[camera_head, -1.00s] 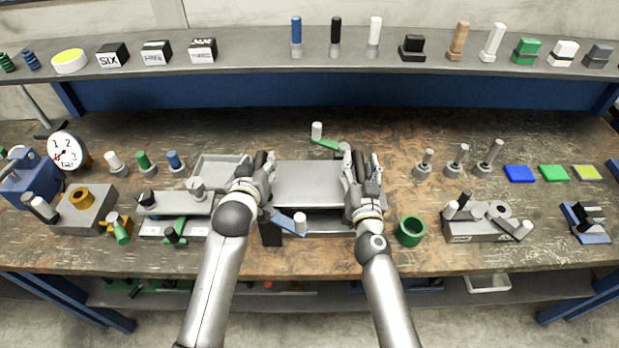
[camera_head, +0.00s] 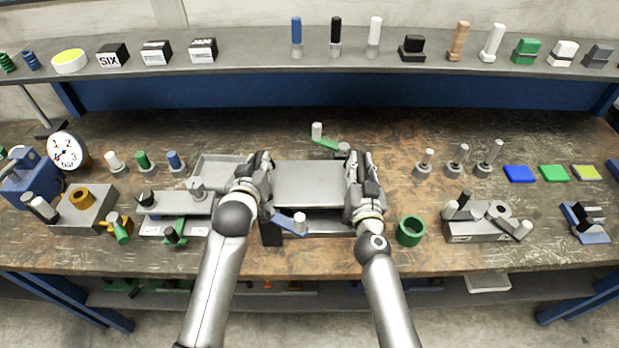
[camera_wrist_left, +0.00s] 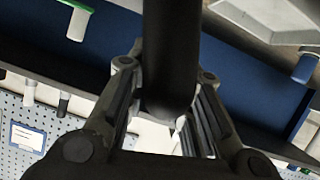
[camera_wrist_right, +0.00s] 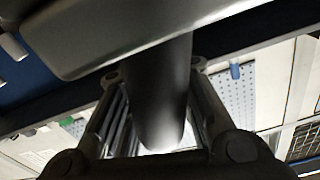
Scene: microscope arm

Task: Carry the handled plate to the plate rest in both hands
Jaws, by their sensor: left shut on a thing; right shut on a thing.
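The handled plate (camera_head: 308,183) is a flat grey metal plate near the middle of the bench, between my two grippers. My left gripper (camera_head: 263,168) is shut on its left handle, a dark round bar (camera_wrist_left: 172,60) in the left wrist view. My right gripper (camera_head: 362,168) is shut on its right handle, a dark bar (camera_wrist_right: 160,95) in the right wrist view, with the plate's underside (camera_wrist_right: 125,35) above. The plate looks level in the head view. A grey structure shows just below its front edge. I cannot tell which thing is the plate rest, nor whether the plate touches anything beneath it.
A blue lever with a white knob (camera_head: 300,222) lies just in front of the plate. A green lever with a white knob (camera_head: 317,131) stands behind it. A green ring (camera_head: 410,231) is right of my right gripper, and a grey tray (camera_head: 222,168) is left.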

